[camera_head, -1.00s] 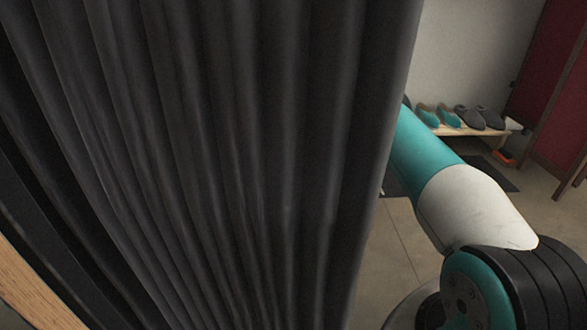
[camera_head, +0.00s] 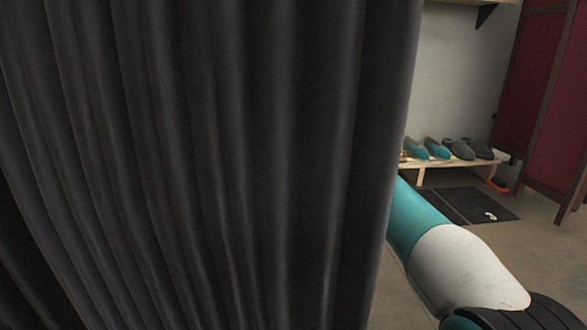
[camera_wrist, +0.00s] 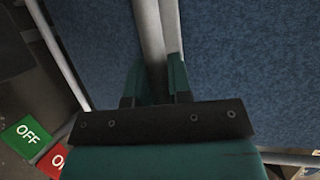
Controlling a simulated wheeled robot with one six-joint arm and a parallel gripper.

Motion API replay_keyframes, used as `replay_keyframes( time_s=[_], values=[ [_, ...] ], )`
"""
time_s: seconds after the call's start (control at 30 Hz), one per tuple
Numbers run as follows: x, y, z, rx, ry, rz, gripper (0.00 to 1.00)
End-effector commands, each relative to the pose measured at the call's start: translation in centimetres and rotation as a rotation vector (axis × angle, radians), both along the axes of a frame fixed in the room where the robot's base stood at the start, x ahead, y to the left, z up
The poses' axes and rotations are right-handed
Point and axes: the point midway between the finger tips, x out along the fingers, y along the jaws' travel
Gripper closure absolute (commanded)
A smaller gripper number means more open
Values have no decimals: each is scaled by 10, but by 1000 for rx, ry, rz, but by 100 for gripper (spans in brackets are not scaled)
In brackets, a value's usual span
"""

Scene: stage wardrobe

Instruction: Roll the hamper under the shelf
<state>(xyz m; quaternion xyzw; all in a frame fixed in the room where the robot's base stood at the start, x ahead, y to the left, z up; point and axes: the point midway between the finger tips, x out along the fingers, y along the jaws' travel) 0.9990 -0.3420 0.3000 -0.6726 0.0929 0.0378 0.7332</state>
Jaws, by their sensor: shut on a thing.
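In the wrist view, my gripper (camera_wrist: 157,85) is shut on a pale grey tube (camera_wrist: 150,35). The tube runs in front of a blue fabric surface (camera_wrist: 240,50) framed by metal tubes, which looks like the hamper; I cannot see its whole shape or its wheels. In the head view, a dark curtain hides my gripper and the hamper. The edge of a pale wall shelf (camera_head: 455,1) on a black bracket shows at the top right.
The dark pleated curtain (camera_head: 200,150) fills most of the head view. A low wooden bench (camera_head: 428,163) with shoes stands by the wall, with a dark mat (camera_head: 470,204) before it. A maroon folding screen (camera_head: 545,90) stands at right. A green OFF label (camera_wrist: 28,134) shows in the wrist view.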

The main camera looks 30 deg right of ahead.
Motion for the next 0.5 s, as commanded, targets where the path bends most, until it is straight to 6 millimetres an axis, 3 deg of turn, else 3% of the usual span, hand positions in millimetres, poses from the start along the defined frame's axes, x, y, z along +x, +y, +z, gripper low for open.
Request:
replay_keyframes(
  time_s=[0.03,0.27,0.3,0.37,0.5],
  values=[
    [-2,-7,-1,-3,2,-15,100],
    [-2,-7,-1,-4,2,-14,100],
    [-2,-7,-1,-4,2,-14,74],
    [-2,-7,-1,-4,2,-14,60],
    [-1,-3,-1,-3,2,-9,56]
  ],
)
